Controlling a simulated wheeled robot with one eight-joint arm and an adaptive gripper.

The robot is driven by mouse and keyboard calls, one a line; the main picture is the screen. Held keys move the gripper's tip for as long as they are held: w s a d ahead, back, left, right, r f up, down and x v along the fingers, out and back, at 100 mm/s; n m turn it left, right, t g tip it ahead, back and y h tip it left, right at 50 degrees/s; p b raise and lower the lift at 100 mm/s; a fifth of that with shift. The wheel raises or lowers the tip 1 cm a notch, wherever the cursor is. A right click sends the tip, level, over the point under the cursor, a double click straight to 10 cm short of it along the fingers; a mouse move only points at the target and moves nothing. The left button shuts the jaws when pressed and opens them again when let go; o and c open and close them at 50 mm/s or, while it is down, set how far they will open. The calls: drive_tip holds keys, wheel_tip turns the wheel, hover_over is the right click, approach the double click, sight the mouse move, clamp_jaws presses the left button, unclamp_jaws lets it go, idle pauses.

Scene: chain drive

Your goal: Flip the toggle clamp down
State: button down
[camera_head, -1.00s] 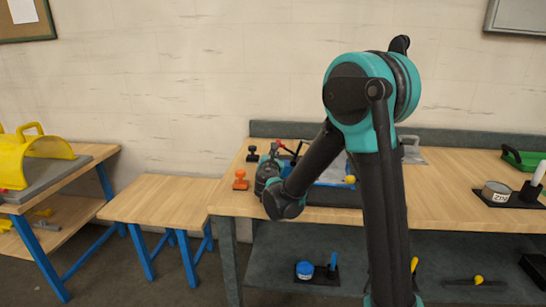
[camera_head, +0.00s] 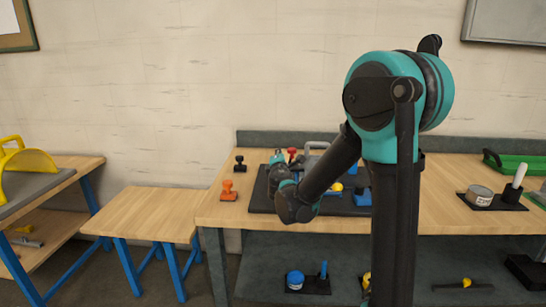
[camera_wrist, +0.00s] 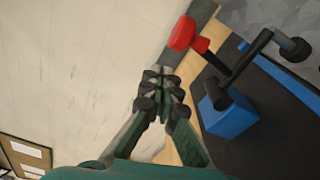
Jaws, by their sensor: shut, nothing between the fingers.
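The toggle clamp shows in the wrist view as a blue block (camera_wrist: 228,113) with a dark lever that ends in a red grip (camera_wrist: 182,33). The lever is raised and slants up-left from the block. My gripper, also in the wrist view (camera_wrist: 160,76), is shut and empty. Its fingertips are left of and below the red grip in that view, apart from it. My forearm hides much of the clamp in the head view.
The clamp is on a dark board (camera_head: 262,203) on the wooden bench. An orange stamp-like piece (camera_head: 228,191) and a black one (camera_head: 240,164) stand left of the board. A grey handle (camera_head: 316,146) rises behind. A round tin (camera_head: 479,195) sits to the right.

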drive_tip(key=shift+d+f+m, duration=0.1)
drive_tip(key=shift+d+m, duration=0.2)
drive_tip(key=shift+d, duration=1.05)
drive_tip(key=shift+d, duration=0.1)
